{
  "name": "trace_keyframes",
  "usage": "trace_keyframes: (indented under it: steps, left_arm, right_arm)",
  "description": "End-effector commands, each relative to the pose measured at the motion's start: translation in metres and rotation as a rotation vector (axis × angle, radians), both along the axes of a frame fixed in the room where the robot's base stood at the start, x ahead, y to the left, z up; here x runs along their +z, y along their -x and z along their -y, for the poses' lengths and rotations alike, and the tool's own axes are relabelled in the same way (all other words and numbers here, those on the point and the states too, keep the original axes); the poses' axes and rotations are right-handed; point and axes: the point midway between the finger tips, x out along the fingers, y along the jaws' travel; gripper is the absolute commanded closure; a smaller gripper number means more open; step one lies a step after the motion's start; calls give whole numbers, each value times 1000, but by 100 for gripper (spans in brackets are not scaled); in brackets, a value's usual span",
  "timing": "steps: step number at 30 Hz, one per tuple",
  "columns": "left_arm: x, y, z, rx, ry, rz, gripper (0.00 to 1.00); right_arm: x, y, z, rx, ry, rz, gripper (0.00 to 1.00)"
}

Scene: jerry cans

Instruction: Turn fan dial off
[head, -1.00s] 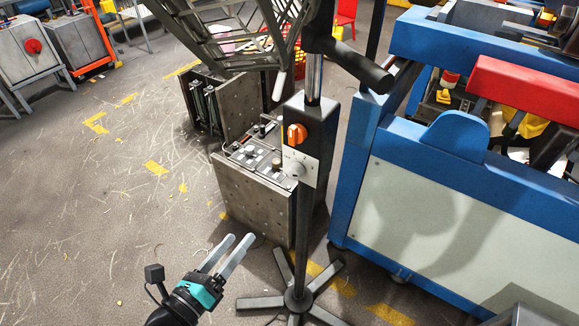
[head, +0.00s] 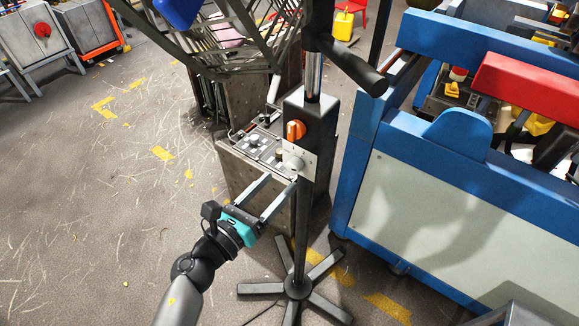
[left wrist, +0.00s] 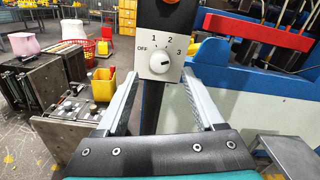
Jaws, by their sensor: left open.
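The fan stand (head: 305,200) is a dark pole on a star-shaped foot (head: 297,287). Its control box carries a silver plate with a round dial (head: 293,162) below an orange knob (head: 296,130). In the left wrist view the dial (left wrist: 159,64) sits on a plate marked OFF, 1, 2, 3, and its pointer mark is turned toward 3. My left gripper (head: 277,190) is open and empty, below and left of the dial in the head view. Its fingers stand either side of the pole in the left wrist view, short of the dial. My right gripper is not seen.
A blue-framed machine with a pale panel (head: 440,225) stands close on the right. A metal cabinet (head: 245,175) stands behind the pole on the left. The fan's wire cage hangs above. Open floor (head: 90,210) lies left.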

Motion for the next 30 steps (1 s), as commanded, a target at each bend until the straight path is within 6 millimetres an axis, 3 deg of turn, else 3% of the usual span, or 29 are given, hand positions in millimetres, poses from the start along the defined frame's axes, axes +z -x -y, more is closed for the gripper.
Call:
trace_keyframes:
  steps: [9,22,30]
  left_arm:
    - [0,-37,27,0,2,0,31]
    - [0,-44,32,0,2,-1,31]
    - [0,-43,32,0,2,-1,60]
  right_arm:
    - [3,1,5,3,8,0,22]
    - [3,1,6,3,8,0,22]
    - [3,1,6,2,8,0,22]
